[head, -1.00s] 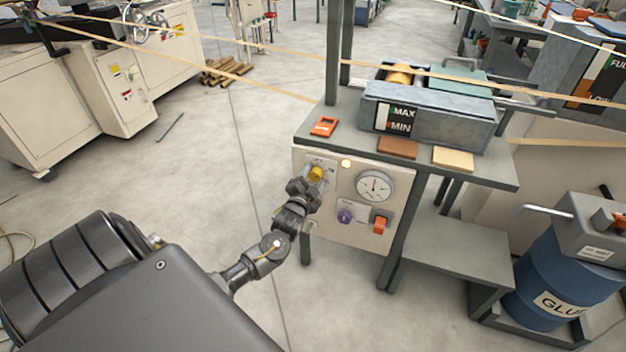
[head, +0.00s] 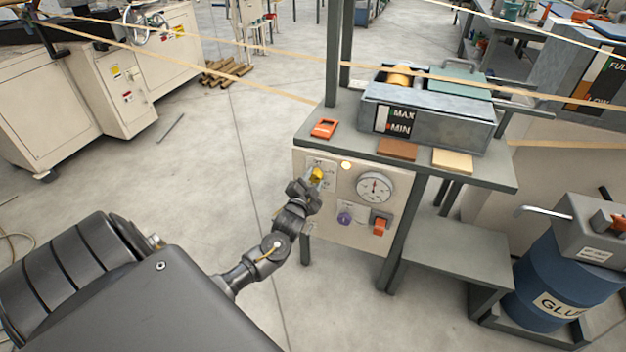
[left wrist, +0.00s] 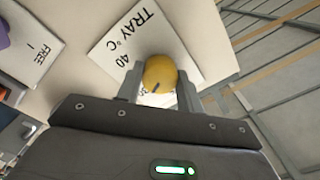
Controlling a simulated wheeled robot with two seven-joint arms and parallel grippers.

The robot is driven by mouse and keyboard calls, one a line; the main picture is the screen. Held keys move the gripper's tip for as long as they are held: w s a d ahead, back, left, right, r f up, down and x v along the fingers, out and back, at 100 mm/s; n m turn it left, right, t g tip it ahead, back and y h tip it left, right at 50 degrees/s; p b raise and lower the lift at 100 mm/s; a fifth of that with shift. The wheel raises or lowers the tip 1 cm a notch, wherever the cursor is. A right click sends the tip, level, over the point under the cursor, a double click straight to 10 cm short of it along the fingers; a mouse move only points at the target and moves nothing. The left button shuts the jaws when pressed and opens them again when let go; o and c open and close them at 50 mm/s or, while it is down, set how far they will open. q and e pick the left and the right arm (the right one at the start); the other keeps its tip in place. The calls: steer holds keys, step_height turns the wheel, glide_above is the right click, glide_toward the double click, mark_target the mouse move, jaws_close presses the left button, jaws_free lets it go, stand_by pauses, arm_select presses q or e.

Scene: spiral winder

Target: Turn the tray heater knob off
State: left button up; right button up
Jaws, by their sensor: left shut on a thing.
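The yellow tray heater knob (head: 317,174) is at the upper left of the cream control panel (head: 340,235). In the left wrist view the knob (left wrist: 160,74) has a dark pointer line near its lower edge. It sits on a white plate (left wrist: 140,40) lettered "TRAY °C", with "40" and a partly hidden "30" showing. My left gripper (head: 314,180) is at the panel. In the left wrist view its fingers (left wrist: 158,84) are on both sides of the knob, shut on it. The rest of the dial is hidden by the gripper. My right gripper is not in view.
A lit lamp (head: 346,164), a round gauge (head: 375,187), a purple knob (head: 344,218) and an orange switch (head: 381,226) share the panel. The grey bench top (head: 345,130) overhangs above. Open floor lies to the left.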

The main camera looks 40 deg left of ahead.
arm_select(q)
steer(key=shift+r+n+p, duration=0.1)
steer(key=shift+n+p, duration=0.25)
steer(key=shift+n, duration=0.35)
steer(key=n+p, duration=0.2)
steer(key=n, duration=0.5)
steer(key=shift+p, duration=0.35)
steer(key=shift+n+p, duration=0.6)
steer(key=shift+n, duration=1.8)
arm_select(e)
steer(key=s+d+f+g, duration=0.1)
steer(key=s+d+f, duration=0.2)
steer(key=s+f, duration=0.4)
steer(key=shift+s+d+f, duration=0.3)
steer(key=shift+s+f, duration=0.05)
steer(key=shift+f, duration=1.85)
arm_select(q)
steer(key=o, duration=1)
steer(key=v, duration=1)
steer(key=shift+s+d, duration=0.2)
steer(key=shift+s, duration=0.15)
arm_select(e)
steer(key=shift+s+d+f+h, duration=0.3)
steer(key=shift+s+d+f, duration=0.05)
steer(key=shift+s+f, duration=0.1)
